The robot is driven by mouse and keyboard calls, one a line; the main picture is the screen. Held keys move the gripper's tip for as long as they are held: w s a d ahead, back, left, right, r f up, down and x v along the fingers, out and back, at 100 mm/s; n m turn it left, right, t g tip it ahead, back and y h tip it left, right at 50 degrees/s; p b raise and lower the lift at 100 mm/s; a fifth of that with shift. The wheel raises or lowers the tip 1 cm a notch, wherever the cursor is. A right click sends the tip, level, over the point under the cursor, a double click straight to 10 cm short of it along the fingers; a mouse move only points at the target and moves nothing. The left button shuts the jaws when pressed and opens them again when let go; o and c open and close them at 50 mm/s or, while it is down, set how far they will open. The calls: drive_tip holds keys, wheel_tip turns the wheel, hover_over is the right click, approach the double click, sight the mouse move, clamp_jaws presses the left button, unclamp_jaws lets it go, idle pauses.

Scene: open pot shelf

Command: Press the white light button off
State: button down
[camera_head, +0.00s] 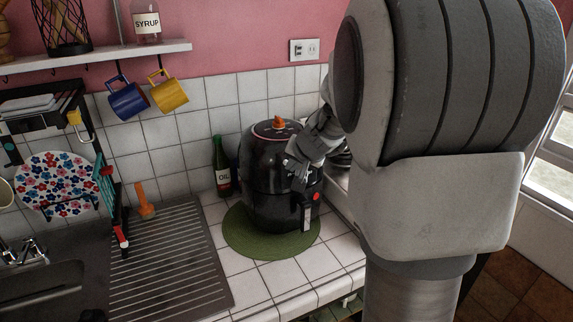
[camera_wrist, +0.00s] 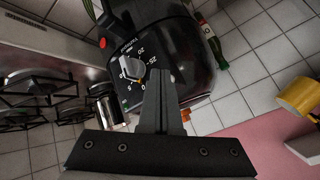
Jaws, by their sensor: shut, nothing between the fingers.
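A white wall plate (camera_head: 304,49) with two square parts is on the pink wall, above the tiles. I cannot tell whether either part is the light button, or its state. A black air fryer (camera_head: 262,178) stands on a round green mat (camera_head: 243,238). My gripper (camera_head: 296,158) is in front of the air fryer, well below the plate. In the wrist view my gripper (camera_wrist: 159,75) has its fingers together, empty, beside the dial. Contact with the fryer is unclear.
A blue mug (camera_head: 127,100) and a yellow mug (camera_head: 170,94) hang under a white shelf (camera_head: 95,58). Dark pots on a rack (camera_wrist: 35,88) are left in the wrist view.

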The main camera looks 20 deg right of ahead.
drive_tip(key=shift+s, duration=0.35)
drive_tip(key=s+b, duration=0.1)
drive_tip(key=s, duration=0.5)
drive_tip(key=shift+d, duration=0.15)
idle(0.3)
drive_tip(key=s+a+r+n+g+y, duration=0.1)
drive_tip(key=s+a+r+n+y, duration=0.2)
drive_tip(key=s+a, duration=0.65)
drive_tip(key=s+a+n+g+h, duration=0.2)
drive_tip(key=s+a+n, duration=0.3)
drive_tip(key=s, duration=0.7)
drive_tip(key=shift+s+f, duration=0.2)
drive_tip(key=shift+f, duration=0.2)
